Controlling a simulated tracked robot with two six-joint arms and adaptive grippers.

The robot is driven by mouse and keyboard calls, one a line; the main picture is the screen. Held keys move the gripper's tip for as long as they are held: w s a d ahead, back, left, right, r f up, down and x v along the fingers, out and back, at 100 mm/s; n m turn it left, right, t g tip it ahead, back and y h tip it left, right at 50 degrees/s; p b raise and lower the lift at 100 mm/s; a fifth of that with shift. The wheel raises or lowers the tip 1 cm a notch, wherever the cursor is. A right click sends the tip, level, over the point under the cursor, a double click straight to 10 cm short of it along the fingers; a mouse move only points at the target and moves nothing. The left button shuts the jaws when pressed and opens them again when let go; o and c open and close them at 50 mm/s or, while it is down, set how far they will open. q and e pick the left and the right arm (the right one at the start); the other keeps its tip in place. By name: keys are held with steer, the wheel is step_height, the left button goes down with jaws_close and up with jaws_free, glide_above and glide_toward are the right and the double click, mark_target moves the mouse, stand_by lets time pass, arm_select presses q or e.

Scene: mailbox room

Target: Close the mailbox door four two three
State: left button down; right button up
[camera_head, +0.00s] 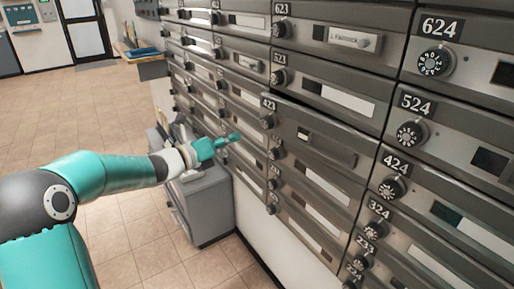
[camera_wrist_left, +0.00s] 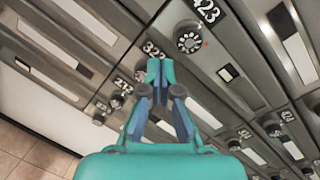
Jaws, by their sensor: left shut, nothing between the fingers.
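The mailbox door 423 (camera_head: 322,143) is a dark grey panel in the middle of the mailbox wall in the head view. Its number label and black dial (camera_head: 268,121) are at its left end. The panel seems to stand slightly proud of its neighbours, but I cannot tell how far it is open. My left gripper (camera_head: 234,137) is shut and empty, to the left of the 423 dial, in front of the neighbouring column. In the wrist view the gripper (camera_wrist_left: 160,70) points at the wall, with the 423 dial (camera_wrist_left: 188,38) up and right of its fingertips. My right gripper is out of view.
Rows of grey mailboxes with dials surround it, such as mailbox 424 (camera_head: 452,215) on the right and 523 (camera_head: 330,90) above. Open tiled floor (camera_head: 120,110) lies to the left.

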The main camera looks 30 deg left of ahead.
arm_select(q)
steer(key=s+a+r+m+b, duration=0.2)
steer(key=s+r+m+b, duration=0.15)
steer(key=m, duration=0.45)
steer(key=p, duration=0.2)
glide_toward(263, 113)
steer(key=shift+h, duration=0.4)
steer(key=x, duration=0.7)
steer(key=shift+w+a+f, duration=0.1)
steer(key=shift+a+f, duration=0.1)
steer(key=shift+a, duration=0.05)
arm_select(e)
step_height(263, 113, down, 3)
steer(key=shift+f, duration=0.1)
